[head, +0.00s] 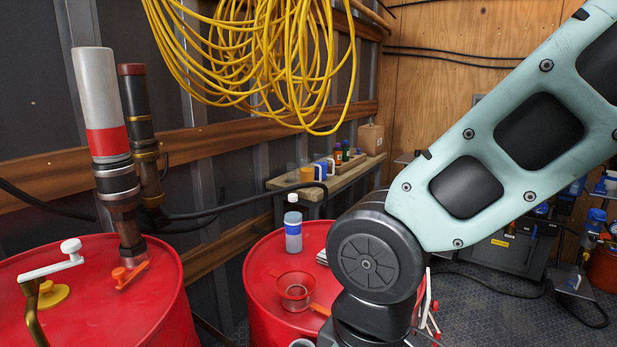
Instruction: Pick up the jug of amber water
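I cannot make out a jug of amber water for certain. A small amber-orange thing (307,174) stands at the left end of the wooden shelf, too small to tell whether it is a jug. A translucent bottle (293,232) with a white cap and blue label stands upright on the middle red drum; its contents look pale grey, not amber. My arm crosses the right side of the view, with its dark joint in front of the drum's right part. My gripper is not in view.
The wooden shelf (335,182) also holds small bottles and a cardboard box (370,138). A red funnel (295,290) sits on the middle drum (262,265). A left drum (120,310) carries a tall pump. Yellow cable (270,60) hangs above. Dark equipment (512,255) stands right.

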